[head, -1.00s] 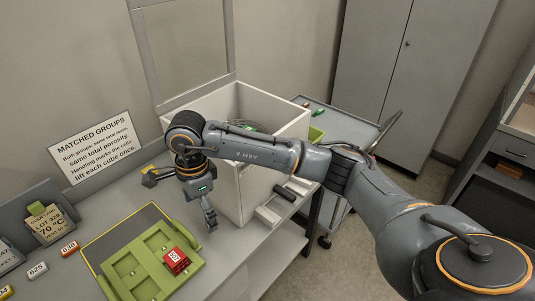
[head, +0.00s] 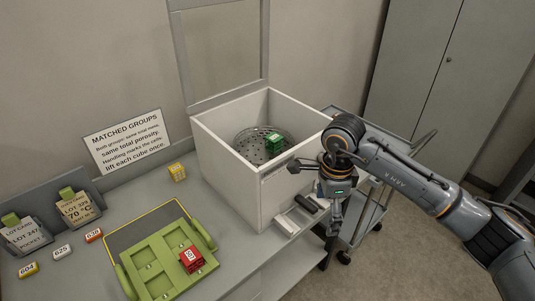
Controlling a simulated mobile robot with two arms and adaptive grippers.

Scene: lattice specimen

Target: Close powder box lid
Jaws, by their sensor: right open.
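The white powder box (head: 235,178) stands open on the bench. Its lid (head: 178,62), a grey frame around a clear panel, stands upright at the back edge of the box. Inside the box, a green cube (head: 274,143) sits on a round perforated plate (head: 250,146). My right gripper (head: 333,228) is open and empty, pointing down beside the right front of the box, apart from the lid. My left gripper is not in view.
A green tray (head: 147,262) holding a red cube (head: 191,259) lies front left. A yellow cube (head: 177,172) is left of the box. A cart (head: 373,215) is at right.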

